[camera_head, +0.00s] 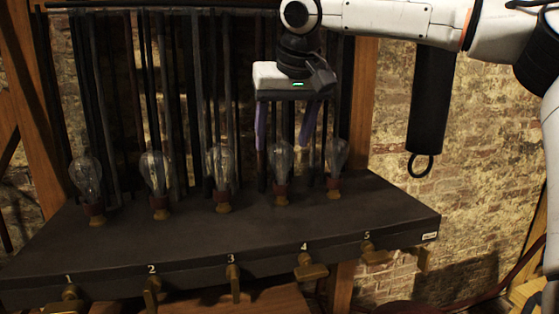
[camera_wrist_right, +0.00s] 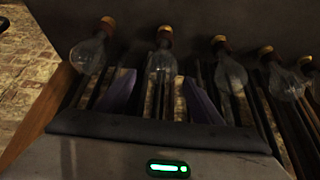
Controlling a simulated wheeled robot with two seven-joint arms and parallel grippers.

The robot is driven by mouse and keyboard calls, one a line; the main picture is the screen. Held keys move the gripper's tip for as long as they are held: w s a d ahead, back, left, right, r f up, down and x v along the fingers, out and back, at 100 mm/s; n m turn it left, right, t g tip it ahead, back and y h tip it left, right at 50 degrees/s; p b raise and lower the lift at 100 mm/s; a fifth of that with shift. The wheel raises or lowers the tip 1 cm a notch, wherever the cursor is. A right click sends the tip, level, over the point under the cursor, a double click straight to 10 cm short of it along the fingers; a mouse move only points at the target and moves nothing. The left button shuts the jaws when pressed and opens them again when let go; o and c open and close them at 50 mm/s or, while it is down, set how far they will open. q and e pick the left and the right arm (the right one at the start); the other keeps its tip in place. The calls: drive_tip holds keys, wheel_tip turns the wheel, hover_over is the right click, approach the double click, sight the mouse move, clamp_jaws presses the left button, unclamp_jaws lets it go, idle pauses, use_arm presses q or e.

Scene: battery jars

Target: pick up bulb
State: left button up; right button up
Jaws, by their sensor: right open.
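Several clear glass bulbs with brass and reddish bases stand upright in a row on a dark shelf (camera_head: 200,240), above labels 1 to 5. The bulb above label 4 (camera_head: 281,160) is also in the right wrist view (camera_wrist_right: 161,62). My right gripper (camera_head: 284,146) is open, pointing down, with purple fingers on either side of that bulb's upper part in the head view. In the right wrist view the fingers (camera_wrist_right: 160,92) show left and right of the same bulb. I cannot tell whether they touch the glass. My left gripper is not in view.
The bulb above label 5 (camera_head: 336,156) and the bulb above label 3 (camera_head: 221,165) stand close on either side. Dark vertical rods (camera_head: 180,90) rise behind the row. Brass levers (camera_head: 311,268) line the shelf's front edge. The shelf top before the bulbs is clear.

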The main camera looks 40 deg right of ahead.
drive_tip(key=x, duration=0.4)
drive_tip(key=shift+w+f, duration=0.15)
drive_tip(key=shift+f, duration=0.05)
drive_tip(key=shift+w+d+f, duration=0.1)
drive_tip(key=shift+w+f, duration=0.15)
drive_tip(key=shift+f, duration=0.15)
drive_tip(key=c, duration=1.2)
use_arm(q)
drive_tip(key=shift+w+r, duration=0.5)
use_arm(e)
drive_tip(key=shift+r, duration=0.1)
drive_tip(key=shift+r, duration=0.1)
